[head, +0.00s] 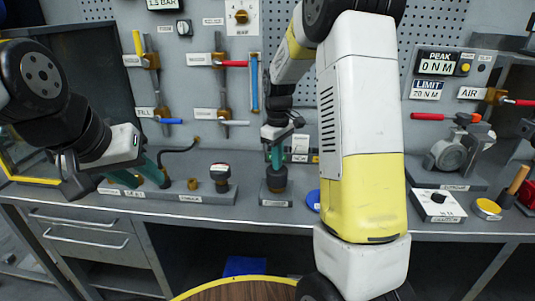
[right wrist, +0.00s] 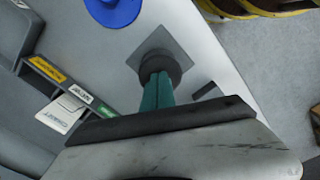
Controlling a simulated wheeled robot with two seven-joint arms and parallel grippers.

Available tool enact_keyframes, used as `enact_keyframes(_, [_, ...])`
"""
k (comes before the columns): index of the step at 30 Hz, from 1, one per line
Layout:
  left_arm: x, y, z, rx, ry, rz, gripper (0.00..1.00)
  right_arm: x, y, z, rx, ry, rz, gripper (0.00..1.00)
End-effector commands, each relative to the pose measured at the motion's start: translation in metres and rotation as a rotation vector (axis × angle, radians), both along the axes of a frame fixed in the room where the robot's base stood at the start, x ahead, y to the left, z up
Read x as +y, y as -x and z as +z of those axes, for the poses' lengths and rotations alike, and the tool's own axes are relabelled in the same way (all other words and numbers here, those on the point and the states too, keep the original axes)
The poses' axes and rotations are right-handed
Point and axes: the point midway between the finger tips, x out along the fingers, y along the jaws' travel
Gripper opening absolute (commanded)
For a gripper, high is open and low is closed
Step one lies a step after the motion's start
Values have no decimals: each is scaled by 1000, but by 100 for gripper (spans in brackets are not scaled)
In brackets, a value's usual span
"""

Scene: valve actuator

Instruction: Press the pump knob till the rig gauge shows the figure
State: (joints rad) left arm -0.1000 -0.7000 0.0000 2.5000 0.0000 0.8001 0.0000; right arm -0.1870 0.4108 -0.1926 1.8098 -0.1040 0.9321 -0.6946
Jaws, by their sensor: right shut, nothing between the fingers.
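The pump knob (head: 277,185) is a dark round knob on a small grey block at the bench's middle. In the right wrist view the knob (right wrist: 165,62) stands over its square base. My right gripper (head: 276,165) points down with its teal fingers closed and empty, tips at the knob's top. I cannot tell whether they press it; the fingers (right wrist: 156,85) hide part of it. A display at the top edge (head: 163,4), partly cut off, seems to read 1.5 BAR; I cannot tell whether it is the rig gauge. My left gripper (head: 150,180) has its teal fingers apart, over the bench's left.
A gauge-like fitting (head: 220,172) and a brass fitting (head: 193,184) stand left of the knob. A blue disc (head: 313,199) lies to its right, partly behind my right arm. A valve (head: 450,152) and a white box (head: 437,203) stand further right. Valve handles line the back panel.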

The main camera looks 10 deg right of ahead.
Motion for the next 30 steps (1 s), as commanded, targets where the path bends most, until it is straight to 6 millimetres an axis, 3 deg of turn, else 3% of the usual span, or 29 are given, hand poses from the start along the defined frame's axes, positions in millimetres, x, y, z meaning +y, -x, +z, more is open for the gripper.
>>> enact_keyframes(18, [0, 0, 0, 0, 0, 0, 36, 0, 0, 44, 0, 0, 0, 0])
enact_keyframes(30, [0, 0, 0, 0, 0, 0, 36, 0, 0, 51, 0, 0, 1, 0])
